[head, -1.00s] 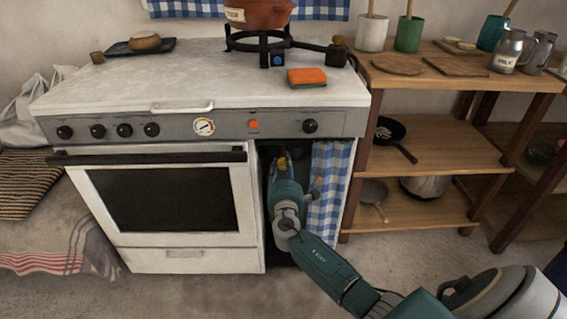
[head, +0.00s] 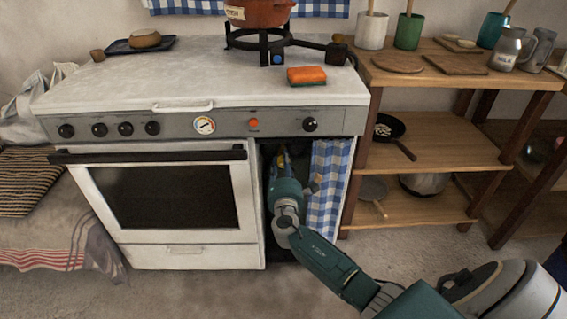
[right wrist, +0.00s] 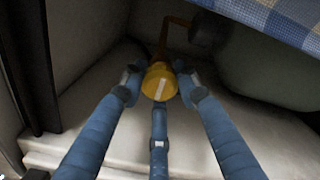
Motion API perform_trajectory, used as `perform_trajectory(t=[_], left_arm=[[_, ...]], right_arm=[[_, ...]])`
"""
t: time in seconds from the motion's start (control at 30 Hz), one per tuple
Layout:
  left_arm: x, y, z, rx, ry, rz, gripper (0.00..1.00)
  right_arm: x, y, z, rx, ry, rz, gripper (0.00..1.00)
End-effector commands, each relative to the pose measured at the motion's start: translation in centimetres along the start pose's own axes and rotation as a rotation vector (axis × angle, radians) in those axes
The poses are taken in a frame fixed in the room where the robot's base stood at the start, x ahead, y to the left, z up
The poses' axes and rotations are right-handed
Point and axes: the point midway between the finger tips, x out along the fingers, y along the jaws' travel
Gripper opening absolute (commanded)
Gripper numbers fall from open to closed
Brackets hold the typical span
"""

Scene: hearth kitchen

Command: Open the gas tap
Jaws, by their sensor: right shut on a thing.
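The gas tap shows in the right wrist view as a yellow knob (right wrist: 160,82) with a pale, slightly slanted stripe on its face. A brownish-yellow pipe rises behind it. My right gripper (right wrist: 159,90) has its blue fingers around the knob, one at each side and one below, and is shut on it. In the head view my right gripper (head: 281,165) reaches into the dark opening beside the oven, left of the checked curtain (head: 325,190). The knob is hard to make out there. My left gripper is in neither view.
The white stove (head: 180,252) stands left of the opening, with its oven door shut. An orange sponge (head: 306,75) and a burner with a pot (head: 262,12) are on top. A wooden shelf (head: 430,155) stands right of the curtain. A dark rounded body (right wrist: 270,75) lies behind the tap.

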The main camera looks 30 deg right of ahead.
Motion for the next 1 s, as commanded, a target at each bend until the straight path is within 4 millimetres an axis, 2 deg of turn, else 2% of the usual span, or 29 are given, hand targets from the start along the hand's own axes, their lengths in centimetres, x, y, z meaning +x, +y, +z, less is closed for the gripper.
perform_trajectory(t=[0.03,0.1,0.13,0.4,0.53,0.67,1.0], left_arm=[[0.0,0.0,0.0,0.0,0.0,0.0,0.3],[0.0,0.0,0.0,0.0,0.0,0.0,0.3],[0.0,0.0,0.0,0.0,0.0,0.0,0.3],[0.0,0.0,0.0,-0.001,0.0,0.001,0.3],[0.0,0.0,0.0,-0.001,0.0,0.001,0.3],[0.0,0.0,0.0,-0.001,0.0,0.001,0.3],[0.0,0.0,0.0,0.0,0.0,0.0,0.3]], right_arm=[[-0.1,-0.3,-0.1,-0.004,0.001,-0.004,0.35],[-0.1,-0.3,-0.1,-0.003,0.001,-0.004,0.49],[-0.1,-0.3,-0.1,-0.003,0.001,-0.004,0.5],[-0.1,-0.1,0.0,-0.001,0.001,-0.001,0.5],[-0.9,-0.1,-0.1,0.0,0.002,-0.001,0.5],[-3.1,-0.2,-0.1,0.0,0.003,-0.001,0.5],[-10.0,-0.2,-0.1,0.0,0.003,-0.004,0.5]])
